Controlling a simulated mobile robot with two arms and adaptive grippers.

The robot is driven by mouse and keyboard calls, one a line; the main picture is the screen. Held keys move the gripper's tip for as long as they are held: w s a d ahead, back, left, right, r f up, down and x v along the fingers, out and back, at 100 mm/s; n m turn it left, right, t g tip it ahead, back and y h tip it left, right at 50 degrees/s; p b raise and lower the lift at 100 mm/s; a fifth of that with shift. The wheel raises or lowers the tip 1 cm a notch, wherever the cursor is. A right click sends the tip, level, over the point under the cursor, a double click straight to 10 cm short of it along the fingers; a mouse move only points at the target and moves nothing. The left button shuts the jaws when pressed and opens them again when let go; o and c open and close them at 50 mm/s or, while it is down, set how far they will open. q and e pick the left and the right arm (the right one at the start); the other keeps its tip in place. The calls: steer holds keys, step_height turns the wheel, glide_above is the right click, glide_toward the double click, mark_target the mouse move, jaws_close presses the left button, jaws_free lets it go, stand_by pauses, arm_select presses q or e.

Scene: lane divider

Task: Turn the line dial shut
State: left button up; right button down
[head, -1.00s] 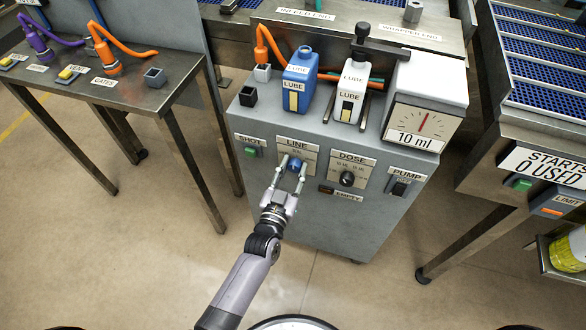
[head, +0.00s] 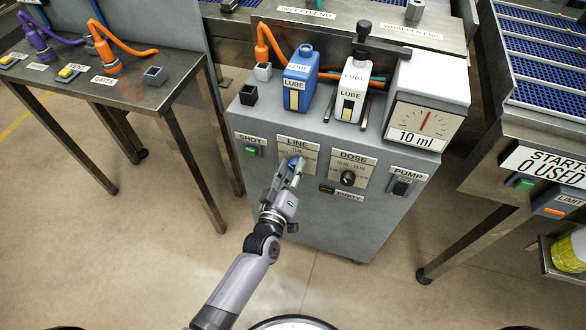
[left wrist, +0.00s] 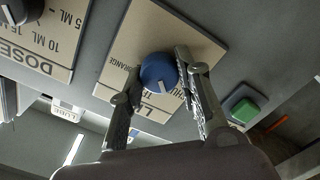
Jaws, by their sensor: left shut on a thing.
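The line dial is a blue round knob (left wrist: 159,72) with a white pointer mark, on a beige LINE plate (left wrist: 125,45) on the grey cabinet's front. In the head view the knob (head: 293,162) is partly covered by my left gripper (head: 294,170). In the left wrist view my left gripper (left wrist: 160,80) has one finger on each side of the knob and is shut on it. The pointer mark points toward the bottom of the wrist picture. Most of the plate's lettering is hidden or too small to read. My right gripper is not in view.
Beside the LINE plate are a green SHOT button (head: 251,151), a black DOSE knob (head: 348,178) and a PUMP switch (head: 401,187). A blue LUBE bottle (head: 299,77), a white one (head: 350,91) and a 10 ml gauge (head: 422,120) stand on top.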

arm_select(q)
steer(key=shift+n, duration=1.2)
steer(key=o, duration=1.1)
steer(key=shift+o, duration=0.2)
